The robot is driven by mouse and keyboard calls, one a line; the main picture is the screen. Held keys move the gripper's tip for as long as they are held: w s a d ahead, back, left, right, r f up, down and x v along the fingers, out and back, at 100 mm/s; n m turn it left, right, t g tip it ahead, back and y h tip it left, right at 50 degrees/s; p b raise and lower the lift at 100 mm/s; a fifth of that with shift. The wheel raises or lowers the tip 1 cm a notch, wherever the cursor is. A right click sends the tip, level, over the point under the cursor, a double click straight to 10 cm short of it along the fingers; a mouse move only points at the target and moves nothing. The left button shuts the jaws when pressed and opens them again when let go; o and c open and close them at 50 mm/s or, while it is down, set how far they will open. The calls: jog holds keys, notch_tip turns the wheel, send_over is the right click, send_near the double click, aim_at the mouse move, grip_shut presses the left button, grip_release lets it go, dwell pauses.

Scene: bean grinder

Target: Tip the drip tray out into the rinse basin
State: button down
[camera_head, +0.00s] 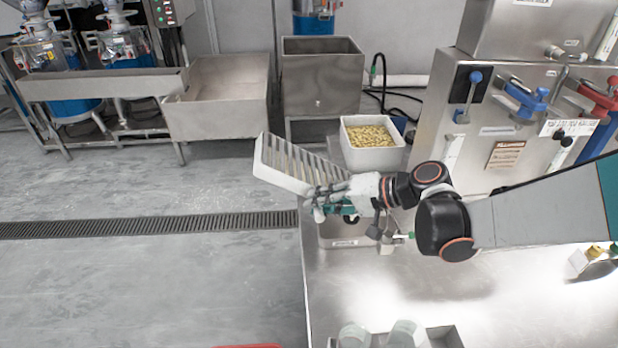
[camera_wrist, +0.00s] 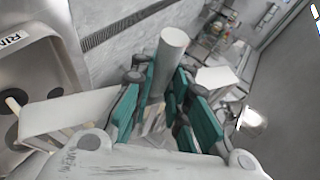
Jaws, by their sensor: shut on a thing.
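The drip tray (camera_head: 284,160) is white with a row of slats. It is in the air, tilted, at the left edge of the steel table, with its far end beyond that edge. My gripper (camera_head: 334,201) is shut on the tray's near end. In the wrist view the teal fingers (camera_wrist: 168,102) stand either side of a pale round bar, and white parts of the tray (camera_wrist: 62,112) show beside them. The rinse basin (camera_head: 328,232) is set into the table below my gripper, partly hidden by it. In the wrist view the basin (camera_wrist: 30,68) is at the left, its label partly readable.
A white bin of beans (camera_head: 352,160) stands just behind my gripper. A steel machine with levers (camera_head: 505,135) is at the right. Clear cups (camera_head: 378,336) stand at the table's front. Floor with a drain grate (camera_head: 150,224) lies open to the left.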

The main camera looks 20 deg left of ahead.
jog(key=shift+y+b, duration=0.7)
jog(key=shift+b, duration=0.3)
jog(key=shift+r, duration=0.15)
jog(key=shift+w+d+r+p, duration=0.2)
jog(key=shift+d+r+p, duration=0.15)
jog(key=shift+d+r, duration=0.05)
jog(key=shift+r+p, duration=0.1)
jog(key=shift+p, duration=0.35)
dwell(0.3)
